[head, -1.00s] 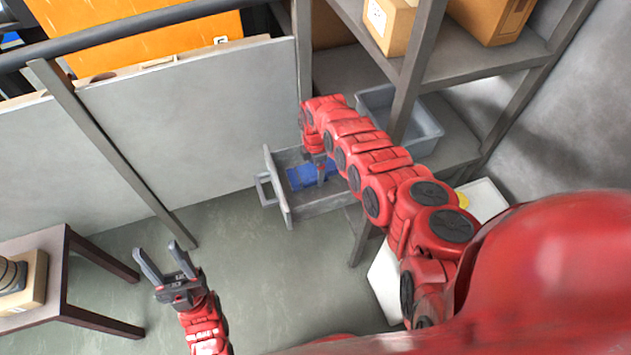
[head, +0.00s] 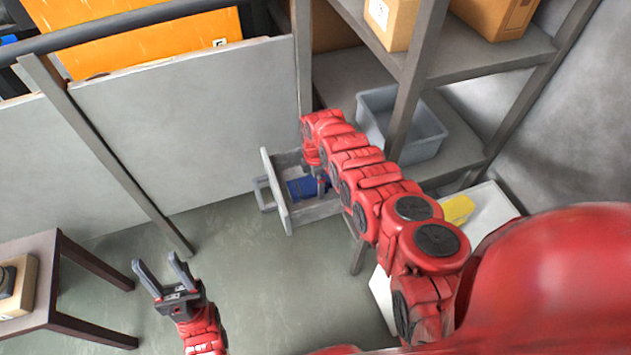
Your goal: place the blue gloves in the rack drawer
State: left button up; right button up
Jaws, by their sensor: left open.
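The rack drawer (head: 279,190) is a grey drawer pulled out from the rack, with its handle at the left. The blue gloves (head: 301,188) lie inside the drawer. My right gripper (head: 323,184) points down into the drawer at the right end of the gloves; its fingers are mostly hidden by my own arm, so I cannot tell if they touch or hold the gloves. My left gripper (head: 164,271) is open and empty, above the floor at the lower left, well apart from the drawer.
Grey rack shelves (head: 490,65) hold cardboard boxes (head: 390,22) and a grey bin (head: 412,140). A yellow item (head: 457,210) lies on a white surface (head: 487,205) at the right. A wooden table (head: 45,250) stands at the left. The floor (head: 255,290) between is clear.

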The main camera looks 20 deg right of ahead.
aim_at(316, 182)
notch_tip(316, 182, up, 7)
jog(key=p, duration=0.5)
jog(key=shift+d+f, duration=0.1)
notch_tip(316, 182, up, 6)
jog(key=shift+f+p, duration=0.2)
jog(key=shift+p, duration=0.45)
jog(key=shift+s+f, duration=0.1)
